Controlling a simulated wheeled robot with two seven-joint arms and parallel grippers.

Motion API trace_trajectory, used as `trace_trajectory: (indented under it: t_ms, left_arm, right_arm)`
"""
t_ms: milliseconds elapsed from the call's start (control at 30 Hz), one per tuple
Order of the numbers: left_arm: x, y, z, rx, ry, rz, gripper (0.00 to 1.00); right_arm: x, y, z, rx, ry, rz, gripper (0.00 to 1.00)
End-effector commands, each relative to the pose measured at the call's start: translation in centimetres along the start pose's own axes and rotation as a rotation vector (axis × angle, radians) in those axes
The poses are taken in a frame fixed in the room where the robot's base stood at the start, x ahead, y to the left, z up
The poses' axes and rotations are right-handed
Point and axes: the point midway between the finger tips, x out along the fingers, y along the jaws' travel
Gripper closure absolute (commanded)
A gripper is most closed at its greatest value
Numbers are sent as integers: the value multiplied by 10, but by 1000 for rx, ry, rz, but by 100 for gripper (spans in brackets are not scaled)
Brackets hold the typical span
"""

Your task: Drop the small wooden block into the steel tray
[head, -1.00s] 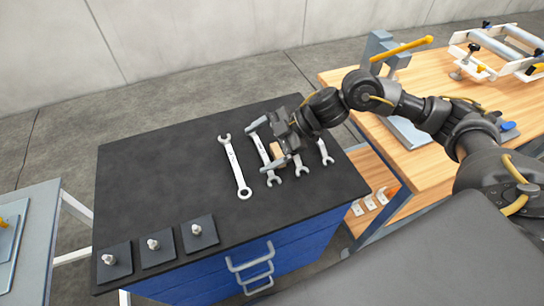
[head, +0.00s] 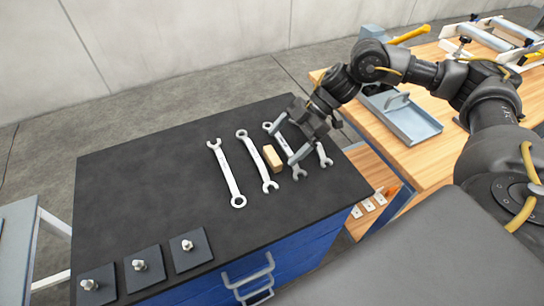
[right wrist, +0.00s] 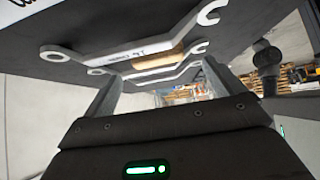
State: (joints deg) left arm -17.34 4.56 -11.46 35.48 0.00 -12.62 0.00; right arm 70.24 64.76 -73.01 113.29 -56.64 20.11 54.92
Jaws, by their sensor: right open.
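The small wooden block (head: 274,158) lies on the dark cabinet top between two wrenches. It also shows in the right wrist view (right wrist: 158,61), partly behind a wrench. My right gripper (head: 287,141) is open and empty, just right of the block and apart from it, over the wrenches on that side. Its two spread fingers show in the right wrist view (right wrist: 160,76) with nothing gripped between them. My left gripper is not in view.
Several wrenches (head: 227,175) lie side by side around the block. Three dark plates with metal studs (head: 140,265) sit at the cabinet's front left. The cabinet top's left part is clear. A gap separates the cabinet from the wooden bench (head: 445,150).

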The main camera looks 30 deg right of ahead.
Motion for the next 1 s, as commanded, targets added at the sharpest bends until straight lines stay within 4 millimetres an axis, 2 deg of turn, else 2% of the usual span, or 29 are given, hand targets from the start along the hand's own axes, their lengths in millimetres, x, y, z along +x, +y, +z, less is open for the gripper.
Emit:
trace_trajectory:
  t_ms: [233,400,567,833,867,1000]
  left_arm:
    - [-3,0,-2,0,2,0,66]
    - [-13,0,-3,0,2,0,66]
    - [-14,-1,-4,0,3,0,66]
    - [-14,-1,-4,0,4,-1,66]
    - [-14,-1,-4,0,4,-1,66]
    - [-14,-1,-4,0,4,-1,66]
  right_arm:
    - [9,1,-1,-2,0,-3,6]
    - [33,3,-2,0,-1,-5,6]
    - [52,3,-1,-2,0,-2,6]
    - [56,3,0,-2,0,-1,6]
    - [56,3,0,-2,0,-1,8]
    - [56,3,0,-2,0,-1,26]
